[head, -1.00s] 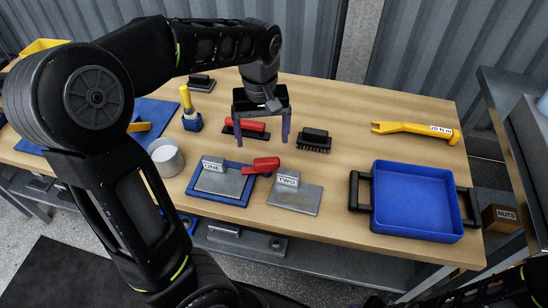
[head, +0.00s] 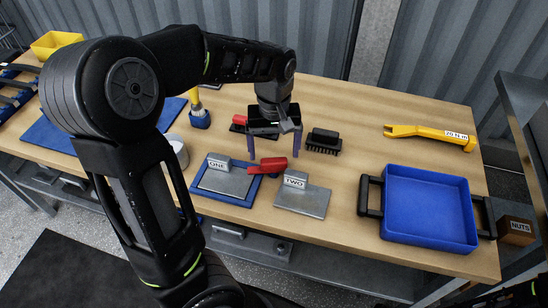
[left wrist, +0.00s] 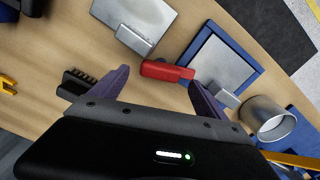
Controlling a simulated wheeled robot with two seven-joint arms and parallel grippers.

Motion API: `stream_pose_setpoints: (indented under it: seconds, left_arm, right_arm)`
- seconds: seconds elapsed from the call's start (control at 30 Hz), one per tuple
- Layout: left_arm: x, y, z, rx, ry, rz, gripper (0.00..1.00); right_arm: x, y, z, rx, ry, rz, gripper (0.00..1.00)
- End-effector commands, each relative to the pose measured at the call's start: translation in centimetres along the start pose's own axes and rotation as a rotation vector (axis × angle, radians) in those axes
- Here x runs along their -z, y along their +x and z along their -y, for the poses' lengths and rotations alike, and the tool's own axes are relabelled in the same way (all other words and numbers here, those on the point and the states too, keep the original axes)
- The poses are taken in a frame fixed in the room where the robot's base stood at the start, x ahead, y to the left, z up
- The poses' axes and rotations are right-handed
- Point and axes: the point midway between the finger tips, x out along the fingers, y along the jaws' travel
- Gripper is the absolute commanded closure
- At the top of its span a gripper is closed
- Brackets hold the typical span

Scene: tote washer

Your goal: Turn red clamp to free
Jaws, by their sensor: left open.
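The plate marked ONE (head: 222,183) lies inside the blue frame. My left gripper (head: 274,152) is open, pointing down above and just behind the clamp. In the left wrist view the red clamp (left wrist: 165,71) shows between the two purple fingertips (left wrist: 158,80), with nothing gripped. I cannot tell whether a finger touches it. My right gripper is not in view.
A black brush (head: 323,140) stands right of the gripper. Another red-handled tool (head: 239,121) lies behind it. A metal cup (head: 177,152) stands left of the frame, and a blue tote (head: 430,208) sits at the right.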

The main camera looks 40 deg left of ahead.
Motion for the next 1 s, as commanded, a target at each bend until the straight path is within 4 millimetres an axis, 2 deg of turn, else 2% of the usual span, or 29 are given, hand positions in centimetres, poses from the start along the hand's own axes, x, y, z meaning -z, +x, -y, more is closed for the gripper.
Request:
stream_pose_setpoints:
  seconds: [0.03, 0.2, 0.57, 1.0]
  left_arm:
    - [-0.1, 1.0, 0.1, 0.003, 0.0, 0.003, 0.15]
    - [-0.1, 3.1, 0.1, 0.002, 0.001, 0.002, 0.15]
    - [0.0, 3.7, 0.1, 0.0, 0.0, 0.0, 0.15]
    - [0.0, 3.7, 0.1, 0.0, 0.0, 0.0, 0.5]
  right_arm:
    - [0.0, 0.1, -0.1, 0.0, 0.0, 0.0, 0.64]
    - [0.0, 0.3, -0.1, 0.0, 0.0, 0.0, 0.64]
    - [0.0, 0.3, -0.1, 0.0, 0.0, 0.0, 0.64]
    - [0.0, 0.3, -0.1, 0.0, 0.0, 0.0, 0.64]
